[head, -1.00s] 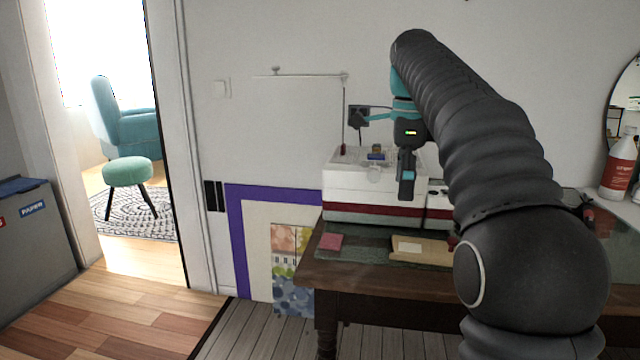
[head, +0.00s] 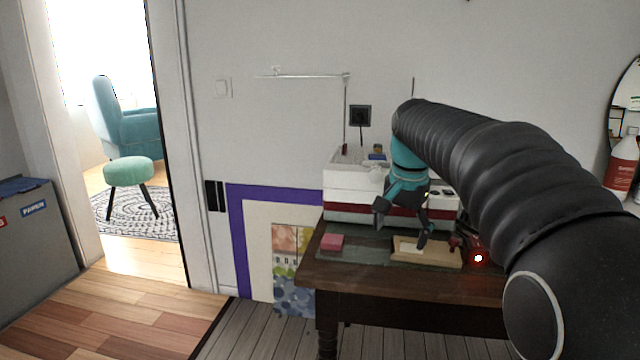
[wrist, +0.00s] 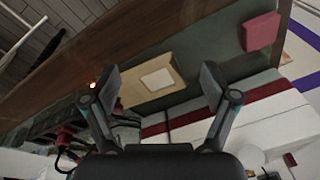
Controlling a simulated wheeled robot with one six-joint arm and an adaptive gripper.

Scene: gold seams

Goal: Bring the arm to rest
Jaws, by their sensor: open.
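My gripper (head: 400,232) is open, its two fingers spread above the wooden table (head: 350,282). It hangs from my dark ribbed arm in front of the white and dark red box-shaped machine (head: 340,192). In the wrist view my gripper (wrist: 161,82) also shows empty, with a tan block (wrist: 145,85) bearing a pale label beyond the fingertips. In the head view the tan block (head: 450,257) lies on the table, and one fingertip overlaps it in the picture; I cannot tell whether they touch.
A pink block (head: 331,242) lies on the green mat (head: 368,250). A red glowing item (head: 478,258) sits right of the tan block. A white and red bottle (head: 620,170) stands at far right. Framed pictures (head: 235,235) lean on the wall.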

